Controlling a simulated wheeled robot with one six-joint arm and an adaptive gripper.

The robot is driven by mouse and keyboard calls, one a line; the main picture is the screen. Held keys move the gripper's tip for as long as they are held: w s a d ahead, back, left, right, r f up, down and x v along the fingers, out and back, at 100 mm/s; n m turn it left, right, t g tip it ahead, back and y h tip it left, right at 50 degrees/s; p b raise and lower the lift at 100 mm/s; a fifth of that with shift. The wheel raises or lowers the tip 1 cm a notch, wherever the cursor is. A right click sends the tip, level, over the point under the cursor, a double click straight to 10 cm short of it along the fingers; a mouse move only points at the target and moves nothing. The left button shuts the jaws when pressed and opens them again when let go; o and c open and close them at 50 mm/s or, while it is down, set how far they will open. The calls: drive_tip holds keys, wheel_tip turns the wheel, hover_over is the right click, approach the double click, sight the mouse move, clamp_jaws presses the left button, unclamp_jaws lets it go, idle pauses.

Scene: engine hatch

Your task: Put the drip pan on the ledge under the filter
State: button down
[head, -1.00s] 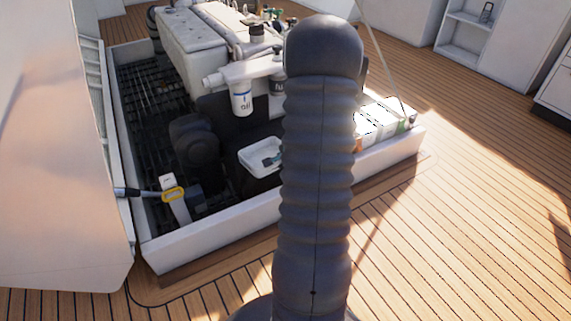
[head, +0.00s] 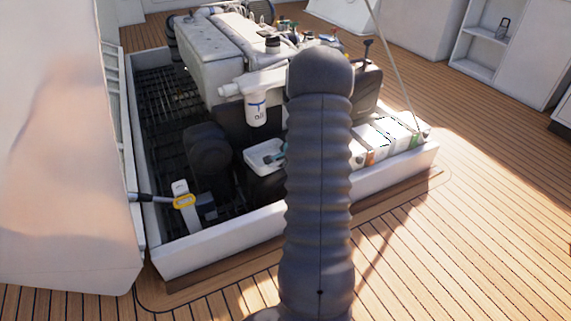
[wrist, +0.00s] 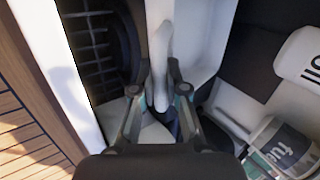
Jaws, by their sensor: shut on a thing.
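The drip pan (head: 258,162) is a small white open tray inside the engine hatch, below and just right of the white oil filter (head: 256,107). My gripper (head: 276,157) is at its right side, mostly hidden behind my own dark arm. In the wrist view my gripper (wrist: 160,92) has its two fingers closed around a pale upright part of the white pan (wrist: 162,45). The oil filter shows at the right edge of the wrist view (wrist: 305,62). The ledge under the filter cannot be clearly told from the dark surfaces there.
A round black part (head: 209,150) stands just left of the pan. A white coaming (head: 225,243) edges the hatch.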

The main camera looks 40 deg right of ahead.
drive_tip(key=shift+w+d+f+p, duration=0.3)
drive_tip(key=shift+w+p, duration=0.1)
drive_tip(key=shift+w, duration=0.8)
drive_tip(key=shift+w+d+f+p, duration=0.25)
drive_tip(key=shift+w+f+p, duration=0.15)
drive_tip(key=shift+w, duration=0.8)
drive_tip(key=shift+w+d+f+p, duration=0.3)
drive_tip(key=shift+w+p, duration=0.15)
drive_tip(key=shift+w, duration=0.75)
drive_tip(key=shift+f+b, duration=0.35)
drive_tip(key=shift+b, duration=0.2)
drive_tip(key=c, duration=1.1)
unclamp_jaws()
drive_tip(key=v, duration=1.2)
